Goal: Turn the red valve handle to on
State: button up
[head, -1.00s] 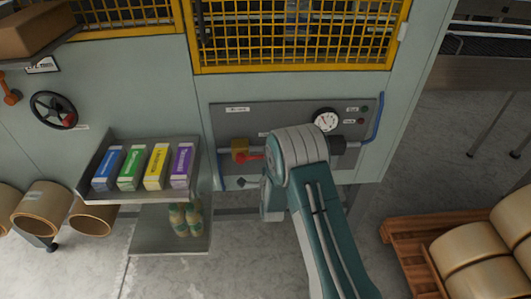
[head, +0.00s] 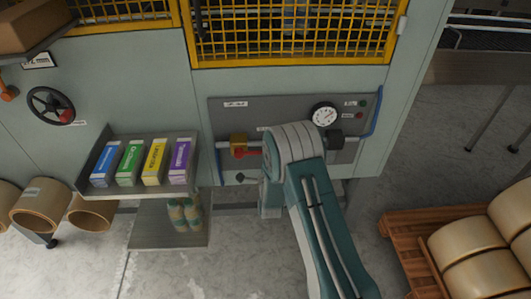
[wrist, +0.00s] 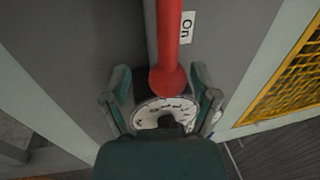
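The red valve handle (wrist: 171,45) runs down from the top of the wrist view and ends in a round red knob. My gripper (wrist: 161,88) is open, with one finger on each side of the knob and a gap showing on both sides. A white "On" label (wrist: 187,27) is on the grey panel to the right of the handle. In the head view, part of the red handle (head: 249,153) shows beside a yellow valve block (head: 238,140). My arm hides its right end and my gripper there.
A white round gauge (head: 324,114) is on the grey panel (head: 285,108); in the wrist view its dial (wrist: 160,108) lies behind the knob. A shelf (head: 101,163) with several coloured boxes stands left. A pallet (head: 402,255) with rolls is at right.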

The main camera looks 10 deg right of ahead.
jog(key=shift+r, duration=0.15)
jog(key=s+f, duration=0.2)
jog(key=s, duration=0.9)
jog(key=shift+s+a+f, duration=0.25)
jog(key=shift+s+a, duration=0.05)
jog(key=shift+s, duration=0.1)
